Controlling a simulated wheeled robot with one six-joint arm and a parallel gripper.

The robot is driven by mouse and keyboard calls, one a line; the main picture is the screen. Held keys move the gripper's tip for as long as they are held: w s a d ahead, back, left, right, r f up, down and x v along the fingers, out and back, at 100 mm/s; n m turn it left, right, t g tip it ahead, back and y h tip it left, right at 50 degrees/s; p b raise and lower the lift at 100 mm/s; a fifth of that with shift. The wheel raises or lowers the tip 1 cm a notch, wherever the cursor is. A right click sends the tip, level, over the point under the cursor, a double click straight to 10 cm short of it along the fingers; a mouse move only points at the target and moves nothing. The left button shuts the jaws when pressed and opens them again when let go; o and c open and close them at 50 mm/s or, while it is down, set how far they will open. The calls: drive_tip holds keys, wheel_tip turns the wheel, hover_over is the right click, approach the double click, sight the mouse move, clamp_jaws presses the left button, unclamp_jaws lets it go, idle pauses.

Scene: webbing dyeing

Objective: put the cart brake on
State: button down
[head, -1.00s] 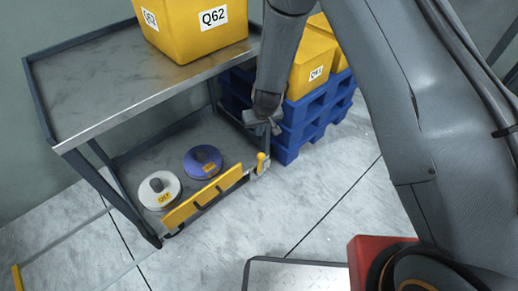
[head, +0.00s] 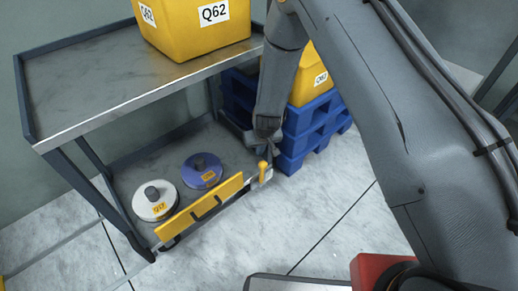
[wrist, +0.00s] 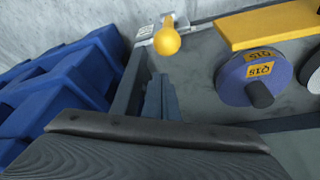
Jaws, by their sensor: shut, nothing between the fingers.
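The cart (head: 95,115) is a grey two-shelf trolley. Its brake is a small yellow round-knobbed lever (head: 262,170) on a pale plate at the right front corner of the lower shelf. The lever stands roughly upright. It also shows in the wrist view, with its yellow knob (wrist: 167,42) at top centre. My gripper (head: 268,152) is shut and empty, just above and behind the lever. In the wrist view my fingertips (wrist: 160,82) are below the knob in the picture, with a small gap showing. I cannot tell the exact depth between them.
A yellow bar (head: 205,208) runs along the lower shelf's front edge. A white spool (head: 165,207) and a blue spool (head: 202,178) lie behind it. A yellow bin (head: 195,30) stands on the top shelf. Blue pallets (head: 310,125) carry another yellow bin (head: 306,80) at right. Floor in front is clear.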

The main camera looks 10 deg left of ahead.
drive_tip(key=shift+s+d+b, duration=0.3)
drive_tip(key=shift+s+b, duration=0.05)
drive_tip(key=shift+s, duration=0.35)
drive_tip(key=shift+s+d+b, duration=0.25)
drive_tip(key=shift+s+b, duration=0.1)
drive_tip(key=shift+s, duration=0.35)
